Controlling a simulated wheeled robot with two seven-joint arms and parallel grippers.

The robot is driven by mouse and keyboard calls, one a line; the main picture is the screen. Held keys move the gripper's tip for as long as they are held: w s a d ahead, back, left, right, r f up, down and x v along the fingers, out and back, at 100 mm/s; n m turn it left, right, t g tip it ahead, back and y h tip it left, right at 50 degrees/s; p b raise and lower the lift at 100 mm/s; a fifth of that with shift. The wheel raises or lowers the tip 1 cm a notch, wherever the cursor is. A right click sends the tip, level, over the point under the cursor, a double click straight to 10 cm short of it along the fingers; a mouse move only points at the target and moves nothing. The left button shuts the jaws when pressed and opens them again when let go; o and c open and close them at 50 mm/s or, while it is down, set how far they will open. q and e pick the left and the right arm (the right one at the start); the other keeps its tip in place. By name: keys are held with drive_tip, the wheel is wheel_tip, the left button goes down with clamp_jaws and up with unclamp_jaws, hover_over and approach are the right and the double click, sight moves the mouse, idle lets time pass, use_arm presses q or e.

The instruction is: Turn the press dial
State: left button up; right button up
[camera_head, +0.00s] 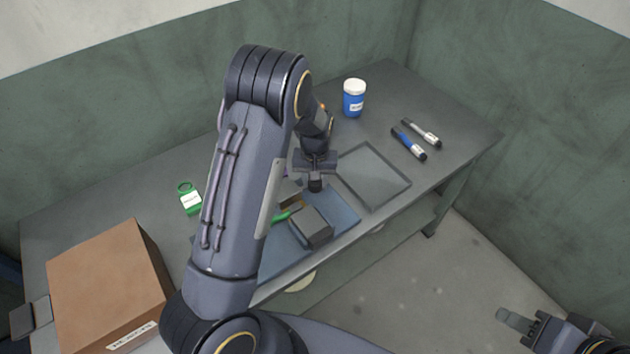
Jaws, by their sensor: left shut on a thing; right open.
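My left gripper (316,183) points down over the bench, just behind a dark grey box-like block (311,229), which seems to be part of the press. It is shut on a small dark part that seems to be the press dial. The fingers hide most of that part, and its turn angle cannot be read. A green handle-like piece (284,216) shows left of the block, partly behind my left forearm. My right gripper (518,322) is open and empty at the lower right, away from the bench.
Walls close the back.

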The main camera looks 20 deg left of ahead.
use_arm(q)
drive_tip(key=n, duration=0.4)
drive_tip(key=shift+n, duration=0.4)
idle(0.4)
drive_tip(key=o, duration=1)
wheel_tip(320, 180, up, 7)
drive_tip(key=shift+f+b, duration=0.15)
drive_tip(key=shift+b, duration=0.15)
drive_tip(key=shift+r, duration=0.55)
